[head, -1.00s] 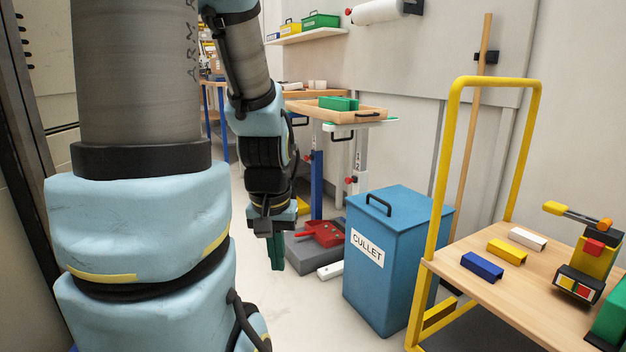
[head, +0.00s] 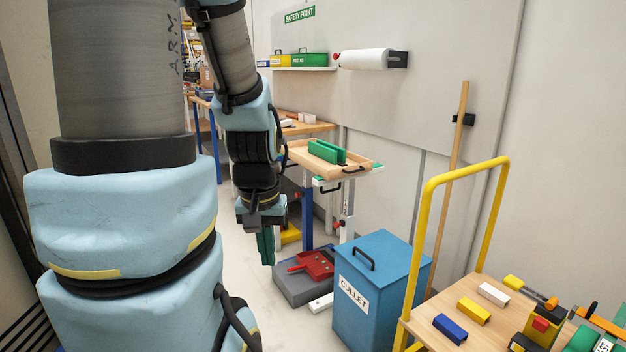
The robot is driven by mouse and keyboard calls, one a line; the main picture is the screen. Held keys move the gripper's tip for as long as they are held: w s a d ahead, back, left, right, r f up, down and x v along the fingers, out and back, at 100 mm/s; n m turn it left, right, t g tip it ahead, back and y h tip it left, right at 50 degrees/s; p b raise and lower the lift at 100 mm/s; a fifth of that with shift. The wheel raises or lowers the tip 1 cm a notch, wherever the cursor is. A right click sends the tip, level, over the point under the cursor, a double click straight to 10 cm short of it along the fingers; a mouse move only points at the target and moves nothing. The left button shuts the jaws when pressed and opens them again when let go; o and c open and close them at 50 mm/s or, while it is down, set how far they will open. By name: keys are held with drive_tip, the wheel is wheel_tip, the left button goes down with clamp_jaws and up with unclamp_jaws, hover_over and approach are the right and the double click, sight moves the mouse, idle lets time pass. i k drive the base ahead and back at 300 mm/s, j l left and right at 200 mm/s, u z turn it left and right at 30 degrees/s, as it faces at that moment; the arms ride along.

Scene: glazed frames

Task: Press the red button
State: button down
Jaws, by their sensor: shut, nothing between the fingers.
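My gripper (head: 266,246) hangs from the arm left of centre, pointing down, with its dark green fingers together and nothing seen between them. It is in the open above the floor, apart from the cart. A red block-like part (head: 541,324) sits on a yellow and black device (head: 538,335) on the wooden cart top (head: 420,322) at lower right. I cannot tell for certain that this red part is a button.
A blue CULLET bin (head: 380,290) stands between my gripper and the cart. A red dustpan (head: 316,264) rests on a grey box (head: 296,288).

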sight(542, 326)
drive_tip(key=z, duration=0.6)
drive_tip(key=k+j+z, duration=0.1)
drive_tip(key=z, duration=0.4)
drive_tip(key=k+z, duration=0.3)
drive_tip(key=z, duration=0.15)
drive_tip(key=k+l+z, duration=0.1)
drive_tip(key=z, duration=0.4)
drive_tip(key=k+l, duration=0.15)
drive_tip(key=k, duration=0.25)
drive_tip(key=i+u, duration=0.1)
drive_tip(key=u, duration=0.35)
drive_tip(key=l+u, duration=0.1)
drive_tip(key=u, duration=0.3)
drive_tip(key=i+l+u, duration=0.1)
drive_tip(key=u, duration=0.35)
drive_tip(key=l+u, duration=0.1)
drive_tip(key=u, duration=0.35)
drive_tip(key=i+l+u, duration=0.15)
drive_tip(key=l+u, duration=0.25)
drive_tip(key=l, duration=0.35)
drive_tip(key=i+l+u, duration=0.1)
drive_tip(key=l+u, duration=0.25)
drive_tip(key=l, duration=0.95)
